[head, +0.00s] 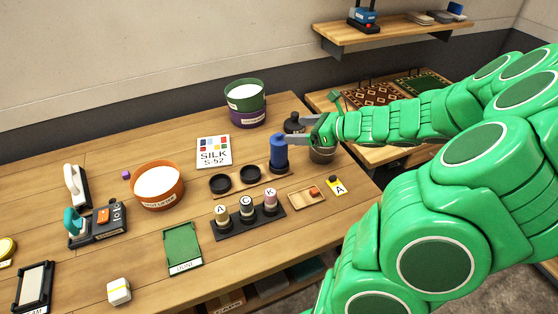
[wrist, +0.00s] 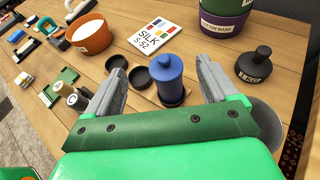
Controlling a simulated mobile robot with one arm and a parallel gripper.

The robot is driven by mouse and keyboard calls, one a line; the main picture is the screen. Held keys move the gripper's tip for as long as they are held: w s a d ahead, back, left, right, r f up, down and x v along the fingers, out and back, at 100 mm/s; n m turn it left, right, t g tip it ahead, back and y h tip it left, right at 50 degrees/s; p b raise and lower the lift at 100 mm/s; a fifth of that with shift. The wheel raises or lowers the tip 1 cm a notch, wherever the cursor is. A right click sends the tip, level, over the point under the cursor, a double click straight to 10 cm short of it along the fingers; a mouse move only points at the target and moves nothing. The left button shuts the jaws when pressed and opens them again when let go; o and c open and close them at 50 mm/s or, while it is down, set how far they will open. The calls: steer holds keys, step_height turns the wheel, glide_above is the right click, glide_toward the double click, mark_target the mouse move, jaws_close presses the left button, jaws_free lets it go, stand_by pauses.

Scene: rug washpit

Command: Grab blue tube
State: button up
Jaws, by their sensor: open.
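The blue tube (head: 278,152) stands upright in a round dark holder (head: 279,168) near the right end of the wooden table. My gripper (wrist: 160,64) is open and holds nothing. The tube appears nearer the left finger's side of the head view's fingertips; any contact cannot be told.
Green and purple tubs (head: 246,110) stand behind.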

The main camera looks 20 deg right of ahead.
glide_toward(286, 153)
steer(key=x, duration=0.5)
steer(key=shift+w+f, duration=0.1)
steer(key=shift+f, duration=0.35)
steer(key=shift+x, duration=3.9)
steer(key=shift+w+d+r, duration=0.1)
steer(key=shift+w, duration=0.05)
steer(key=shift+c, duration=0.3)
steer(key=c, duration=1.3)
steer(key=shift+r, duration=0.1)
